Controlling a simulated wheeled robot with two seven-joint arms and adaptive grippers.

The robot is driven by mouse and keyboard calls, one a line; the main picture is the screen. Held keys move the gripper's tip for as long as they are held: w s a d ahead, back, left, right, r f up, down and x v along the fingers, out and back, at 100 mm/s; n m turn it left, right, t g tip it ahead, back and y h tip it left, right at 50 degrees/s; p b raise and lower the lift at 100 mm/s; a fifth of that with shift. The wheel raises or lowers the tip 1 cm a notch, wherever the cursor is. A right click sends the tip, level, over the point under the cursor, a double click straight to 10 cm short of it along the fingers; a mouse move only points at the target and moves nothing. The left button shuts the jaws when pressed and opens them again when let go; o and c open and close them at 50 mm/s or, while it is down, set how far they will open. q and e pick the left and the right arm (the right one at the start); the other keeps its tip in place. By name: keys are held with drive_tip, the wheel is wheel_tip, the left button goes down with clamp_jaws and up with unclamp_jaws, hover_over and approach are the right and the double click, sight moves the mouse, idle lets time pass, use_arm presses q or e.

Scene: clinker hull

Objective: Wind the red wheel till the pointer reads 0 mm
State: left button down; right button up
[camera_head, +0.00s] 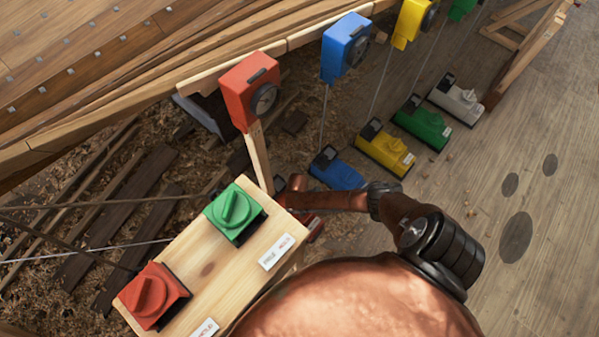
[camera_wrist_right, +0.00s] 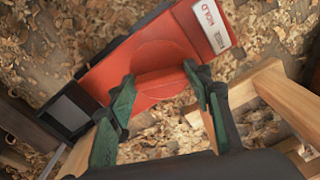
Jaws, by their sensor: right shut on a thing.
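In the right wrist view a red box (camera_wrist_right: 110,75) lies among wood shavings, with a round red wheel (camera_wrist_right: 163,55) on top and a raised grip bar across it. My right gripper (camera_wrist_right: 160,84) is shut on that bar, one green-padded finger at each end. In the head view, part of a red box (camera_head: 314,226) shows low behind the bench; my arm and the bench hide its wheel. A red gauge box (camera_head: 247,88) hangs on the hull's edge above a wooden post. Its dark dial faces right, and I cannot read its pointer. My left gripper is not in view.
A wooden bench (camera_head: 205,268) carries a green knob box (camera_head: 235,212) and another red knob box (camera_head: 152,296). Blue (camera_head: 336,170), yellow (camera_head: 385,150), green (camera_head: 423,124) and white (camera_head: 456,100) floor boxes line the hull. Wooden bars (camera_wrist_right: 262,92) flank the gripper.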

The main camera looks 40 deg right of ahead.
drive_tip(key=shift+a+m, duration=0.1)
drive_tip(key=shift+m, duration=0.3)
drive_tip(key=o, duration=1.2)
drive_tip(key=shift+c, duration=0.2)
wheel_tip(320, 180, up, 12)
